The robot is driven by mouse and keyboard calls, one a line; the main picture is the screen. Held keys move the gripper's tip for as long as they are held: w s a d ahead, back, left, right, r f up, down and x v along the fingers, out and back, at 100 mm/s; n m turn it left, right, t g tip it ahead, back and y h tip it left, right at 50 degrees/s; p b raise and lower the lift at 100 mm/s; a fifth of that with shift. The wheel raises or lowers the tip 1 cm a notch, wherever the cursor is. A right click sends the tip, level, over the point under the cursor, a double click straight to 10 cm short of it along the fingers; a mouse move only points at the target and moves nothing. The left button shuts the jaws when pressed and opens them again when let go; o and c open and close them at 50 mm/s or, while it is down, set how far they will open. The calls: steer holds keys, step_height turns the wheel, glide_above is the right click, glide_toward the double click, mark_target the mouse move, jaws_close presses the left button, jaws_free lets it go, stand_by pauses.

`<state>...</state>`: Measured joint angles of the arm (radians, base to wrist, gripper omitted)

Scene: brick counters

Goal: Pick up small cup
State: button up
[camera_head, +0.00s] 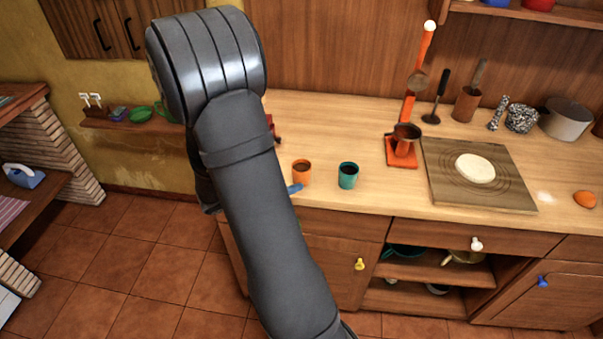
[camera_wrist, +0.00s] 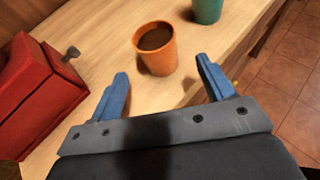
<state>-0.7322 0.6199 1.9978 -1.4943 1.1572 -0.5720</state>
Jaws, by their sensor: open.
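An orange cup (camera_head: 302,174) with dark contents stands upright on the wooden counter, near its front edge. In the wrist view the orange cup (camera_wrist: 157,52) is ahead of my gripper (camera_wrist: 165,85), roughly between the lines of the two blue fingers but beyond their tips. My gripper is open and empty. A teal cup (camera_head: 348,175), also dark inside, stands to the right of the orange one; it shows at the top of the wrist view (camera_wrist: 207,9). In the head view my arm hides most of the gripper; a blue finger (camera_head: 295,188) shows beside the orange cup.
A red box with a small handle (camera_wrist: 38,90) stands left of my gripper. An orange-red stand (camera_head: 401,152) and a board with dough (camera_head: 448,190) are farther right. The counter (camera_head: 330,125) behind the cups is clear.

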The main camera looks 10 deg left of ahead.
mark_target(294, 176)
steer(key=shift+x, duration=3.8)
steer(key=shift+a+f, duration=0.1)
steer(key=shift+f, duration=0.05)
steer(key=c, duration=1.1)
